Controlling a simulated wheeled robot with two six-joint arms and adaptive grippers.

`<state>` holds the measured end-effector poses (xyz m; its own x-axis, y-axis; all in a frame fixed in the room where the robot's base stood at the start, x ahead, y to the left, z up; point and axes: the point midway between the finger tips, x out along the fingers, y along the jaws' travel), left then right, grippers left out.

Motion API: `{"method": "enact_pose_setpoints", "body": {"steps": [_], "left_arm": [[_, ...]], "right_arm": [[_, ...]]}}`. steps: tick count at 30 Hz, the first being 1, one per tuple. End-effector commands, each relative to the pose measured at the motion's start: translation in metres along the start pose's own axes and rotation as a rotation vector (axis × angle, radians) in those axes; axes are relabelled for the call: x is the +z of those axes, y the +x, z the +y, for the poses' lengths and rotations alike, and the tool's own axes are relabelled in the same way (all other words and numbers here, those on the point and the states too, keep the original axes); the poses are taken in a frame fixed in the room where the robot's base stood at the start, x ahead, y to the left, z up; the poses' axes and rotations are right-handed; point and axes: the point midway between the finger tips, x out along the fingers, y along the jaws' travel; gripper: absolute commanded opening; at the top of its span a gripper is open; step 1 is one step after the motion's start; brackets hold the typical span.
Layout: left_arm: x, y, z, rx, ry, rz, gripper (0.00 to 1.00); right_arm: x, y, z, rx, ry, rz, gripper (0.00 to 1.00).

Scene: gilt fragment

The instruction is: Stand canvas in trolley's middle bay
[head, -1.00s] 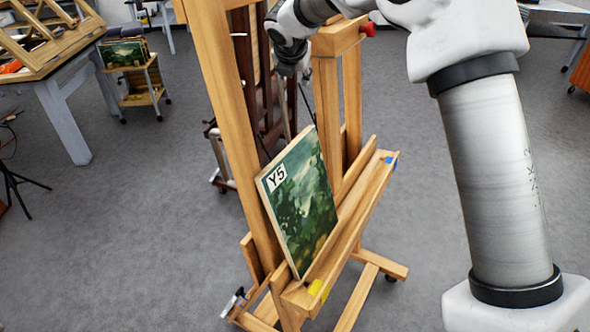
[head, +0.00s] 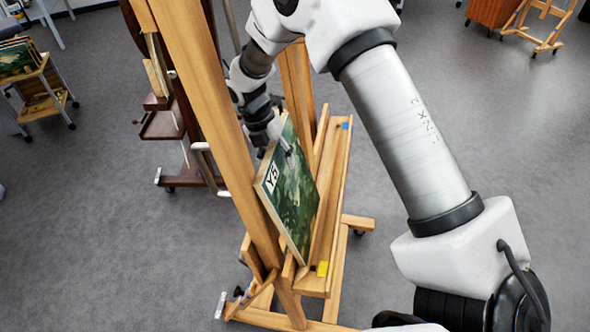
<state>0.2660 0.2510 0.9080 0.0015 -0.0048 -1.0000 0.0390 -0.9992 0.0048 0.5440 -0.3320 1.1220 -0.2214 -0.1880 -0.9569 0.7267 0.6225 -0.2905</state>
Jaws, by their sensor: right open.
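The canvas (head: 296,208), a green painting with a "Y5" label at its upper left corner, stands leaning on the ledge of the wooden easel (head: 215,115). My right gripper (head: 276,152) is at the canvas's top edge with its fingers open. One finger shows in front of the painted face, and the other appears to be behind the edge; contact cannot be told. The small wooden trolley (head: 46,105) stands at the far left and holds several canvases (head: 17,58). It is cut by the picture's edge, and its middle bay cannot be made out. My left gripper is out of view.
A dark reddish easel (head: 186,140) stands close behind the wooden one. The ledge carries yellow (head: 322,268) and blue (head: 345,126) marks. A small easel (head: 540,30) and an orange-brown cabinet (head: 493,14) are at the far right. Grey floor is clear at left and right.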

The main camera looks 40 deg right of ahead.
Motion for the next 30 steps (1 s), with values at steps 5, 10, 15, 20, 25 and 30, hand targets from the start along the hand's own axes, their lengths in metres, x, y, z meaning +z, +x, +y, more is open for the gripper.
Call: {"method": "enact_pose_setpoints", "body": {"steps": [5, 10, 15, 20, 25, 30], "left_arm": [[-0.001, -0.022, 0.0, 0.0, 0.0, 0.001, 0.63], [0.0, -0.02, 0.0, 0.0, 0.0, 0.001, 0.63], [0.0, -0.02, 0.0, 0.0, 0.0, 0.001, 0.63], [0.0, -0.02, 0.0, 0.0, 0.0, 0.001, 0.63], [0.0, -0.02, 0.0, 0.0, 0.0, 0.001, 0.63], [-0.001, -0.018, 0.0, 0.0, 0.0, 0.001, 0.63]], "right_arm": [[-0.001, 0.026, 0.001, -0.002, 0.0, 0.002, 0.5], [0.0, 0.034, 0.003, 0.0, 0.0, 0.0, 0.5], [0.0, 0.034, 0.003, 0.0, 0.0, -0.001, 0.18], [0.0, 0.034, 0.003, 0.0, 0.0, -0.001, 0.0], [0.0, 0.033, 0.003, 0.001, 0.0, -0.002, 0.0], [0.0, 0.031, 0.002, 0.002, 0.001, -0.003, 0.0]]}}
